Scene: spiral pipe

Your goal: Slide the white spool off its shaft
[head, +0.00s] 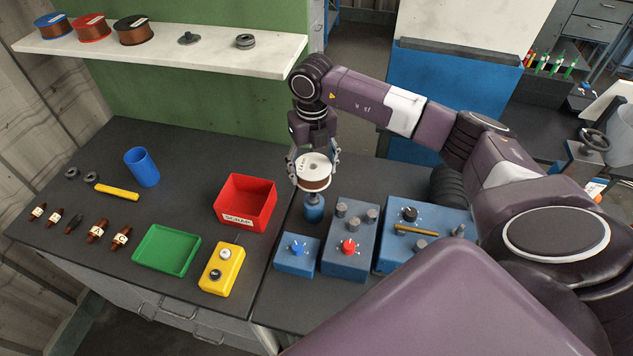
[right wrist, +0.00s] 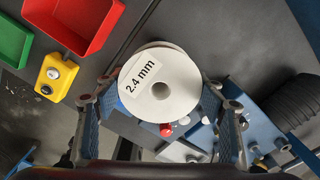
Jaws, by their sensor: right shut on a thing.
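The white spool (head: 313,162), wound with brown wire, is upright in the head view above a blue cylindrical stand (head: 314,210). A short grey piece of the shaft (head: 314,194) shows between them. I cannot tell whether the shaft's upper end is inside the spool. My right gripper (head: 314,172) comes from above, its fingers shut on opposite sides of the spool. In the right wrist view the spool's white top flange (right wrist: 178,65) reads "2.4 mm", and no shaft stands out of its centre hole. My left gripper is not in view.
A red scrap bin (head: 262,204) stands left of the stand, with a green tray (head: 167,250) and yellow button box (head: 222,268) nearer. Blue control boxes (head: 349,262) stand close in front and right. A shelf (head: 200,60) holds spools behind.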

